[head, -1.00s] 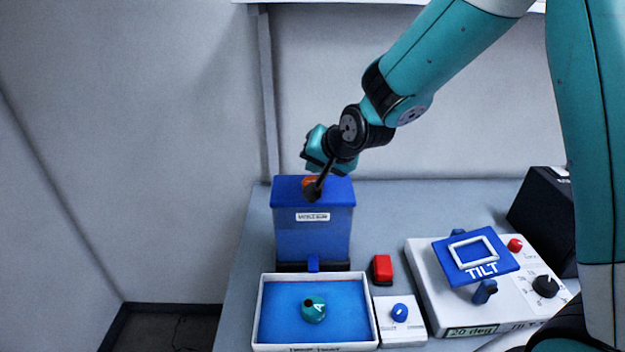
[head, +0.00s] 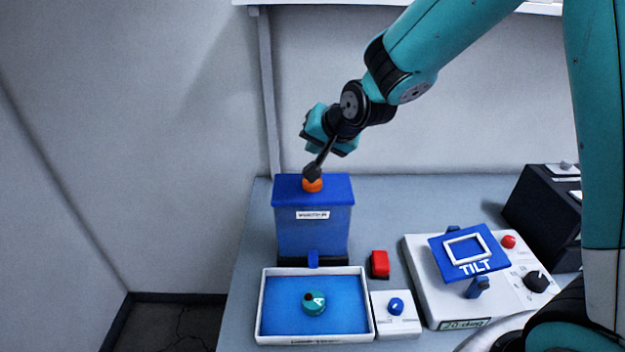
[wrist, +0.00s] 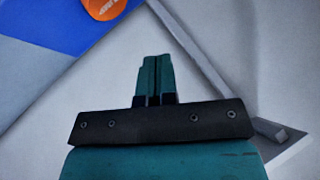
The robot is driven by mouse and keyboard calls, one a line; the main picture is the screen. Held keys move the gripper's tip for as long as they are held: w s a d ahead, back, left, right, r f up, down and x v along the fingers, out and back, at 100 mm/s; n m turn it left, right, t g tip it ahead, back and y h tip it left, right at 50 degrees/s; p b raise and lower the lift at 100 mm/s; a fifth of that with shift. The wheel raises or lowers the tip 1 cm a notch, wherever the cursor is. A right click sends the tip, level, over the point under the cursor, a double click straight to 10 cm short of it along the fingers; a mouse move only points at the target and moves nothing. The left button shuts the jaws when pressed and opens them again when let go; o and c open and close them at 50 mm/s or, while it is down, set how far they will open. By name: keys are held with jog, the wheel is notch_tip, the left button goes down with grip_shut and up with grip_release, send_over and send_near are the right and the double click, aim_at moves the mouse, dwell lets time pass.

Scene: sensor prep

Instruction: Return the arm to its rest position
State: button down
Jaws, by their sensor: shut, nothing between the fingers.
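My arm reaches in from the upper right of the head view, and my gripper (head: 322,148) hangs at its end over the blue-lidded box. In the wrist view, my gripper (wrist: 157,62) has its two teal fingers together, with nothing between them. An orange button (head: 312,185) on the blue lid (head: 335,190) shows just below the dark tip of the arm end. The orange button also shows at the top left of the wrist view (wrist: 103,8). I cannot tell how wide the gap between tip and button is.
In front of the box is a white-rimmed tray (head: 262,310) with a teal round part (head: 314,303). To its right are a red block (head: 379,264), a white blue-knobbed unit (head: 395,318) and the tilt unit (head: 465,255). A black box (head: 535,215) stands far right. A grey wall is behind.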

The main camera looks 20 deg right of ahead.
jog(key=s+a+r+n+g, duration=0.1)
jog(key=s+n+g, duration=0.2)
jog(key=s, duration=0.7)
jog(key=s+a+r+n+g+y+b, duration=0.1)
jog(key=s+n, duration=0.4)
jog(key=s, duration=0.5)
jog(key=s+a+r+n+g+b, duration=0.1)
jog(key=s+a+n+g, duration=0.2)
jog(key=s, duration=0.8)
jog(key=shift+r+n+g, duration=0.3)
jog(key=shift+n+g, duration=0.5)
jog(key=shift+g, duration=0.1)
dwell(0.6)
